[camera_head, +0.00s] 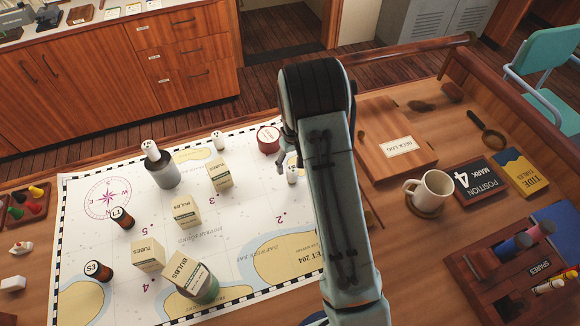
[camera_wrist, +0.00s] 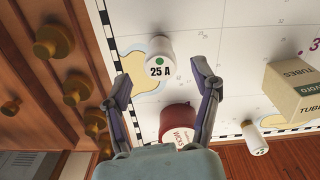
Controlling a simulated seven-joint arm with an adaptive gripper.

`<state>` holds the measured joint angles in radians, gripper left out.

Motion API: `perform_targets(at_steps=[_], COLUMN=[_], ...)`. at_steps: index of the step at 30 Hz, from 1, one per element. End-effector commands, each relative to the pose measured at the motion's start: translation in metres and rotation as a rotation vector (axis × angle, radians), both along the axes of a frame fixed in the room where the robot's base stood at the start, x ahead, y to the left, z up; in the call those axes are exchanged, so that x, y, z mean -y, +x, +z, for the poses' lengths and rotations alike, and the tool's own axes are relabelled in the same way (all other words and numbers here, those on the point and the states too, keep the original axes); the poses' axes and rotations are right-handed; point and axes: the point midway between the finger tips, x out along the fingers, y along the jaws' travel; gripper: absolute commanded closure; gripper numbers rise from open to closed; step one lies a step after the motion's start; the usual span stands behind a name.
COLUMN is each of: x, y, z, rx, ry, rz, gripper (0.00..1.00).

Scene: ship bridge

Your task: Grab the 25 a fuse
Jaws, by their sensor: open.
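The 25 A fuse (camera_wrist: 160,57) is a white cylinder with a green dot and "25 A" print, standing on the chart in the wrist view. In the head view it is the small white cylinder (camera_head: 292,175) just left of my arm. My gripper (camera_wrist: 163,75) is open and empty, one finger on each side of the fuse in the picture. Whether the fingers are level with it or above it, I cannot tell. In the head view my gripper (camera_head: 283,156) is mostly hidden behind my arm.
A red tin (camera_wrist: 178,120) stands close to the fuse, between my fingers' bases in the picture. Another white cylinder (camera_wrist: 255,138) and a cream tubes box (camera_wrist: 292,92) stand farther right. In the head view, a mug (camera_head: 430,190) and wooden box (camera_head: 398,150) lie right of my arm.

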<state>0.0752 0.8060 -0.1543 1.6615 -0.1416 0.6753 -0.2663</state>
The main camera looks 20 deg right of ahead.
Motion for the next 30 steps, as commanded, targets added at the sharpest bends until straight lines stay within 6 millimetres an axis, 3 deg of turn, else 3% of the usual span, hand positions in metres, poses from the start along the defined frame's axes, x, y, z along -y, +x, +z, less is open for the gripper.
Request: perform_targets(at_steps=[3, 9, 18, 19, 24, 25, 30], x=[0.0, 0.0, -0.001, -0.001, -0.001, -0.001, -0.001], y=[-0.001, -0.001, 0.0, 0.0, 0.0, 0.0, 0.0], z=[-0.022, -0.045, -0.05, -0.05, -0.05, -0.05, -0.05], rx=[-0.005, -0.001, 0.001, 0.001, 0.001, 0.001, 0.001], ry=[0.001, 0.001, 0.001, 0.001, 0.001, 0.001, 0.001], rz=[0.0, 0.0, 0.0, 0.0, 0.0, 0.0, 0.0], gripper=[0.38, 0.38, 0.38, 0.41, 0.94, 1.0, 1.0])
